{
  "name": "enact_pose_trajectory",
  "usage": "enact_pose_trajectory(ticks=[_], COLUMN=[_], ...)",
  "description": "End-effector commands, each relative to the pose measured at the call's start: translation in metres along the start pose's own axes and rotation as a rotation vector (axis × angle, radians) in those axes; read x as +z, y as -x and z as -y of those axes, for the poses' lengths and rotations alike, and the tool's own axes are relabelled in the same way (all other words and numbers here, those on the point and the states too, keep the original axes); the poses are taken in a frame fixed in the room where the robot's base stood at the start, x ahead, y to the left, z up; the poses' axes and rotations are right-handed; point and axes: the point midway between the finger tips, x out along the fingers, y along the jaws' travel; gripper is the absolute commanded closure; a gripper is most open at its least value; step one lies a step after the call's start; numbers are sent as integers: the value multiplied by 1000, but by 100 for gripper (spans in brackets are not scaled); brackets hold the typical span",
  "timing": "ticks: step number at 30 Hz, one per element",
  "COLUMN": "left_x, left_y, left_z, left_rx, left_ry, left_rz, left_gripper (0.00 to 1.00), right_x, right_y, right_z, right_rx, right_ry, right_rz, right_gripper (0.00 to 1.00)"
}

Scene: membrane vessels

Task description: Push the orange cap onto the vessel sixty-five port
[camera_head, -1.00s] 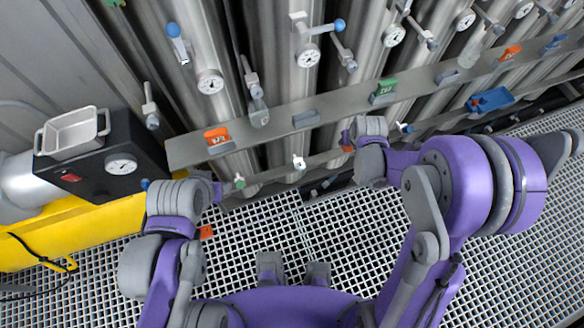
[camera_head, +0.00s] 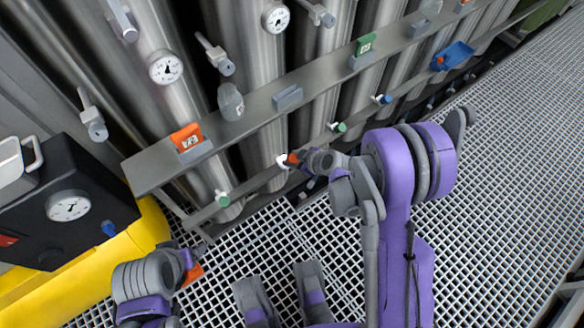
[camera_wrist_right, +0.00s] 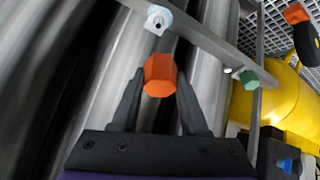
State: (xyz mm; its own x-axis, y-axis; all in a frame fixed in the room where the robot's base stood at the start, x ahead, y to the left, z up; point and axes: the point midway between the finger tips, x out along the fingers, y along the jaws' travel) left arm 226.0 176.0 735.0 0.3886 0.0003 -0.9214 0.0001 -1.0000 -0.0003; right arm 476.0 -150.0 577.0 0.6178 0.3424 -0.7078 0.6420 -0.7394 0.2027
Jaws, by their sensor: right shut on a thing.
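My right gripper (camera_head: 300,160) is shut on the orange cap (camera_head: 292,158), beside a white port (camera_head: 282,162) on the lower rail. In the right wrist view the orange cap (camera_wrist_right: 160,75) sits between the fingertips of the right gripper (camera_wrist_right: 158,92). The white port (camera_wrist_right: 157,22), with a dark centre, lies straight beyond it, with a visible gap between. An orange number plate (camera_head: 187,138) stands on the shelf left of the port; I cannot read it surely. My left gripper (camera_head: 190,256) is low at the left, its jaws unclear.
Green-capped ports (camera_head: 222,198) sit along the rail on both sides; one shows in the wrist view (camera_wrist_right: 249,78). A black box with a gauge (camera_head: 68,205) stands on a yellow base at left. Grating floor is open at right.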

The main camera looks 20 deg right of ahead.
Motion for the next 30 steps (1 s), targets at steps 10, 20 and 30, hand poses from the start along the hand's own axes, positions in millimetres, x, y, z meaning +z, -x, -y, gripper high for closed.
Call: enact_pose_trajectory(ticks=[10,20,30], left_x=[15,18,22], left_y=[-49,-61,-77], left_z=[0,0,0], left_rx=[0,0,0], left_ry=[0,0,0], left_rz=[17,20,23], left_gripper=[21,21,21], right_x=[26,31,38], right_y=[-43,-63,-88], right_z=[-8,-7,-7], right_rx=[-34,-35,-36], right_ry=[98,100,100], right_rz=[-115,-116,-116], right_gripper=[100,100,100])
